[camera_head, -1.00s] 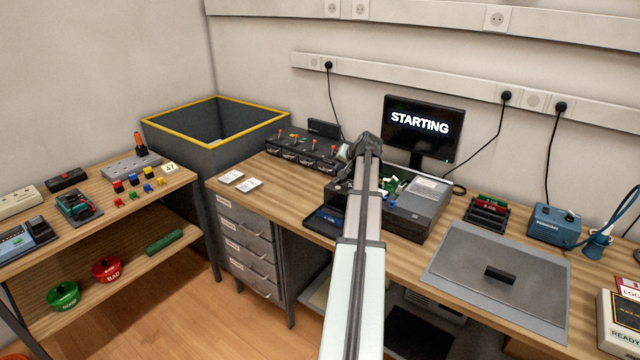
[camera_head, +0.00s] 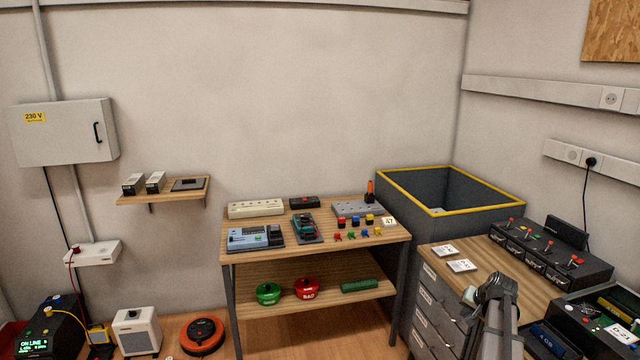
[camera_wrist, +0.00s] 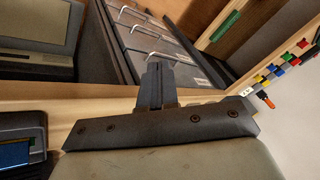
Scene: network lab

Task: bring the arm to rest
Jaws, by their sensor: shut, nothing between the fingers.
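My gripper (camera_head: 494,290) shows at the lower right of the head view, over the front part of the wooden workbench (camera_head: 520,283). It holds nothing. In the wrist view my gripper (camera_wrist: 158,68) has its fingers together, in front of the drawer unit (camera_wrist: 135,40) with its several metal handles. The opened computer case (camera_head: 590,318) lies to the right of my gripper in the head view. Two white cards (camera_head: 461,265) lie on the bench just left of and behind my gripper. The front of the bench is partly hidden by my arm.
A dark bin (camera_head: 400,200) with a yellow rim stands in the corner. An orange round robot (camera_head: 202,335) sits on the floor.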

